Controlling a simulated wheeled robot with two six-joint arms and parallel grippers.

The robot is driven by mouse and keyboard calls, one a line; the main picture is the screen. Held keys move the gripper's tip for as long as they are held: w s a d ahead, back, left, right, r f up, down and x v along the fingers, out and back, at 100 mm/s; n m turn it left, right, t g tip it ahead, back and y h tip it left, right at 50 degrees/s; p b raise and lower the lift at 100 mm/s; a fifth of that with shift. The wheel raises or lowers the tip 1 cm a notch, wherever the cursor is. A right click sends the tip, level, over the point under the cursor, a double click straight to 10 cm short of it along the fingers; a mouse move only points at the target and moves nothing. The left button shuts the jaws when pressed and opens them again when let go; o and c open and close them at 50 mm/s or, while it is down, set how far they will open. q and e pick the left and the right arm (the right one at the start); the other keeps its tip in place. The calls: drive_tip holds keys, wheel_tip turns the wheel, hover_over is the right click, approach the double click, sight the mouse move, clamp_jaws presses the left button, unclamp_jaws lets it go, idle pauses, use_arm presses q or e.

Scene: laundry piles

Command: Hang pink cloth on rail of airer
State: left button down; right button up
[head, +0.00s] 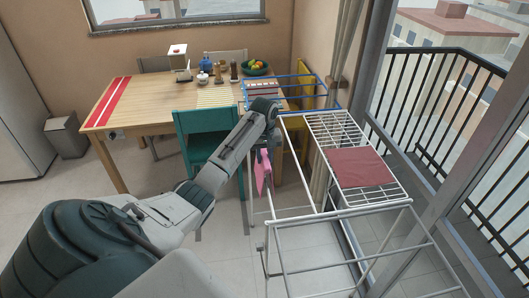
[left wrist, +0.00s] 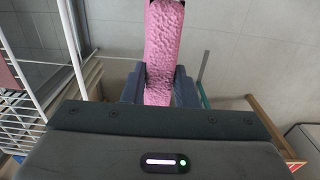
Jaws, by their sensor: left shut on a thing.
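The pink cloth (head: 263,172) hangs down from my left gripper (head: 266,140) in the head view, close to the left side of the airer. In the left wrist view the cloth (left wrist: 163,50) runs between the two fingers of my left gripper (left wrist: 158,88), which is shut on it. The white wire airer (head: 337,213) stands to the right of the gripper, by the window. Its near rails are bare. My arm hides part of the gripper and the cloth's top in the head view. My right gripper is not in view.
A dark red cloth (head: 360,168) lies flat on the airer's right rack. A teal chair (head: 206,126) and a wooden table (head: 140,103) stand behind my left arm. A yellow chair (head: 303,82) is behind the airer. A black balcony railing (head: 425,100) shows through the window.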

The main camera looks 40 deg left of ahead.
use_arm(q)
drive_tip(key=shift+f+b, duration=0.4)
drive_tip(key=shift+f, duration=1.4)
drive_tip(key=shift+f+b, duration=0.45)
drive_tip(key=shift+f, duration=1.1)
drive_tip(key=c, duration=1.1)
unclamp_jaws()
drive_tip(key=shift+o, duration=0.2)
drive_tip(key=shift+r, duration=0.1)
